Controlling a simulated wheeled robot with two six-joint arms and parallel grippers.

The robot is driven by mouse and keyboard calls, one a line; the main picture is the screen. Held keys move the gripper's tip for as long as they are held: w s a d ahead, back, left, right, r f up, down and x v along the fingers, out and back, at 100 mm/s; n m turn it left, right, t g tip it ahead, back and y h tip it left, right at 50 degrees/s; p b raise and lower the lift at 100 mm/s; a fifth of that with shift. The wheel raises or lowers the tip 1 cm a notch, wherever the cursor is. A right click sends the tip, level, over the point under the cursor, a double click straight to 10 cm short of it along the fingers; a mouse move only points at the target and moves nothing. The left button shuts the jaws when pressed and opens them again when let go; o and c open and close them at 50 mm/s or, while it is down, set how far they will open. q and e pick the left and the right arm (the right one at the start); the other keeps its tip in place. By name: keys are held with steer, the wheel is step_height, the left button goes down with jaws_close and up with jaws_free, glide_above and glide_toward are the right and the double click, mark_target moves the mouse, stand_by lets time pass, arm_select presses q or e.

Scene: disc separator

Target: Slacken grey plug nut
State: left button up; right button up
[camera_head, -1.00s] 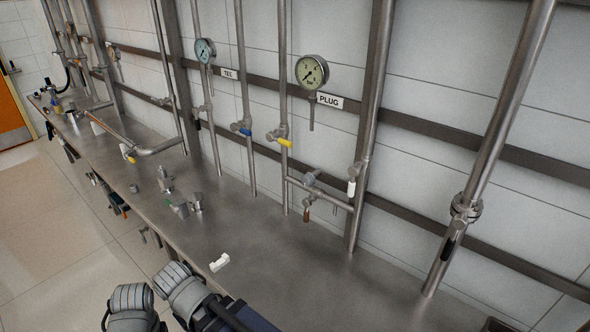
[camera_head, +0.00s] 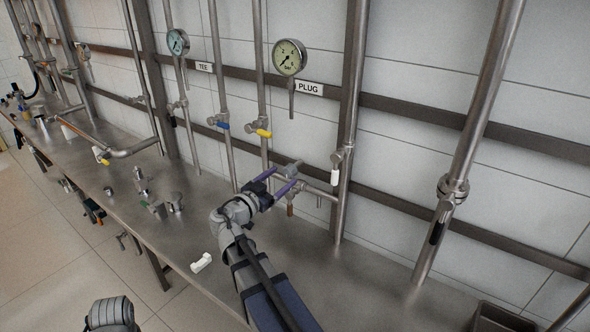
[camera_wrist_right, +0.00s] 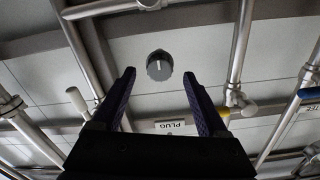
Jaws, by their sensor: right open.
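The grey plug nut (camera_head: 292,168) sits on the short pipe branch below the PLUG label in the head view, partly hidden by my gripper. In the right wrist view the nut (camera_wrist_right: 159,66) is a round dark grey cap with a pale line on its face. My right gripper (camera_head: 282,178) is open, with its purple fingers pointing at the pipe branch. In the wrist view the nut appears between and beyond the fingertips (camera_wrist_right: 159,78), with a gap on both sides; I see no contact. My left gripper is out of view.
The PLUG label (camera_head: 309,88) and its gauge (camera_head: 289,57) are on the wall above. A yellow-handled valve (camera_head: 262,132) and a white-handled valve (camera_head: 336,172) flank the branch. A white bracket (camera_head: 201,262) lies on the metal bench (camera_head: 340,290). A dark tray (camera_head: 500,318) is at the lower right.

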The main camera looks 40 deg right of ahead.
steer(key=shift+x, duration=3.9)
steer(key=shift+c, duration=0.3)
steer(key=shift+f, duration=0.1)
jaws_close()
